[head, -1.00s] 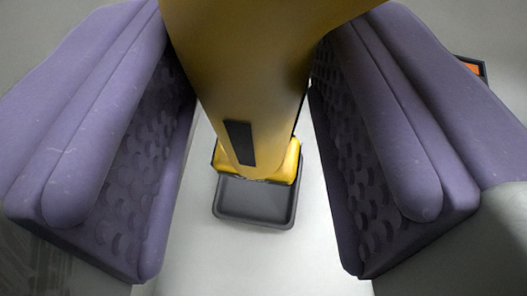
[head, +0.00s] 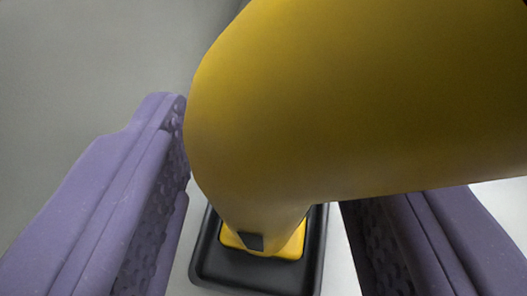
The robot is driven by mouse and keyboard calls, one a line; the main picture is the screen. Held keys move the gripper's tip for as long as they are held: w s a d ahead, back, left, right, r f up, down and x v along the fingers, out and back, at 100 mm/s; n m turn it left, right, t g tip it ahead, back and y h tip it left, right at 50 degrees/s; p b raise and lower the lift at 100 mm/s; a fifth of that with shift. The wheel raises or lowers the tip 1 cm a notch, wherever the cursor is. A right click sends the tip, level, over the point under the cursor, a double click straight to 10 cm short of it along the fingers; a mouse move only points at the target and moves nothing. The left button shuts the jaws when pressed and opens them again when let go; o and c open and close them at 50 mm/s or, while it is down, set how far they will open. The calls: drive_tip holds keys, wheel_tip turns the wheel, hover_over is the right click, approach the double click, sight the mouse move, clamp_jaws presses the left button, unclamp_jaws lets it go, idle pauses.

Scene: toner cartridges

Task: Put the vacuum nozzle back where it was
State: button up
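The yellow vacuum nozzle (head: 300,110) fills much of the upper middle and right of the head view. It narrows downward to an end with a small dark patch. That end is at a yellow piece (head: 291,246) in a black tray-like holder (head: 265,273); whether it rests in it or hangs just above, I cannot tell. My gripper (head: 265,240) has purple, dimpled fingers, one on each side of the nozzle. They stand apart and the gripper looks open. The nozzle hides the upper part of the right finger, and its edge overlaps the left finger's edge; contact is unclear.
The pale surface (head: 345,270) around the black holder shows in narrow strips and looks clear. Plain grey background (head: 80,60) fills the upper left. The nozzle blocks the view at the upper right.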

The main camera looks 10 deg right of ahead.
drive_tip(key=shift+o, duration=0.4)
drive_tip(key=shift+r, duration=0.2)
drive_tip(key=shift+s+r+p, duration=0.15)
drive_tip(key=shift+s+p, duration=0.15)
drive_tip(key=shift+s, duration=0.05)
drive_tip(key=p+v, duration=0.2)
drive_tip(key=v, duration=0.9)
drive_tip(key=shift+s, duration=0.15)
drive_tip(key=w+a+r+t+y, duration=0.1)
drive_tip(key=w+r, duration=0.4)
drive_tip(key=r, duration=0.8)
drive_tip(key=w+r+y, duration=0.1)
drive_tip(key=w+r, duration=0.3)
drive_tip(key=r, duration=0.9)
drive_tip(key=s+r, duration=0.5)
drive_tip(key=r, duration=0.5)
drive_tip(key=s+d+r+n, duration=0.1)
drive_tip(key=s+r, duration=0.4)
drive_tip(key=r, duration=0.5)
drive_tip(key=s+d+r+t, duration=0.1)
drive_tip(key=s+r, duration=0.4)
drive_tip(key=r, duration=0.5)
drive_tip(key=shift+s+r, duration=0.2)
drive_tip(key=shift+r, duration=0.1)
